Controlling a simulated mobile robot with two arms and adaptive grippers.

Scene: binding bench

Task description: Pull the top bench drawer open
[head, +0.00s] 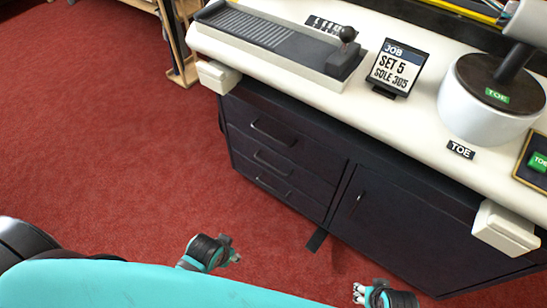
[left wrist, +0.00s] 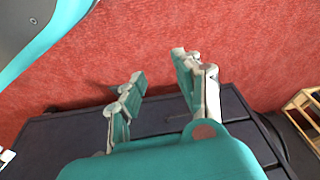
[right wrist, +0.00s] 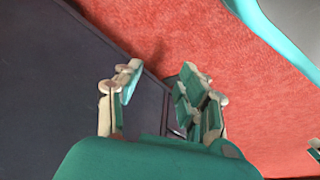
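The top drawer (head: 305,154) is the uppermost of three dark drawers on the left of the bench cabinet. It looks shut, its face level with the drawers below. Its dark bar handle (head: 272,133) is in plain view with nothing on it. My left gripper (head: 234,256) is low in the head view, apart from the drawer handles. In the left wrist view its fingers (left wrist: 158,74) are open and empty. My right gripper (head: 358,292) is at the bottom, near the cabinet door side. In the right wrist view its fingers (right wrist: 160,80) are open and empty.
The white bench top (head: 425,117) overhangs the cabinet, with pale corner blocks (head: 217,76) (head: 506,228) sticking out. A cabinet door (head: 400,222) is right of the drawers. A job sign (head: 398,68) stands on top. Red carpet (head: 110,130) in front is clear.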

